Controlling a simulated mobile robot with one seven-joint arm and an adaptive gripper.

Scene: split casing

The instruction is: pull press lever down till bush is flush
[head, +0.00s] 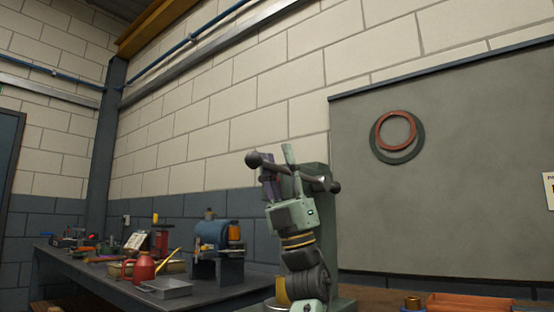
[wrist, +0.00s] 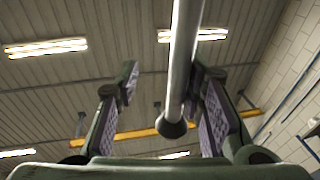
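The green press (head: 318,190) stands behind my arm, mostly covered by it. My gripper (head: 279,166) is up at the lever, left of the press head. In the wrist view the lever bar (wrist: 184,60) runs between the two fingers of my gripper (wrist: 165,105). The bar is close to the right finger, with a clear gap to the left finger. I cannot tell whether the right finger touches it. The bush in the press is hidden behind my arm.
A grey board (head: 450,130) with two rings hangs on the wall behind. A side bench (head: 110,277) at left holds a red oil can (head: 144,268), a metal tray (head: 165,288) and a blue machine (head: 212,236). An orange-red tray (head: 470,303) and a small brass part (head: 413,302) are at lower right.

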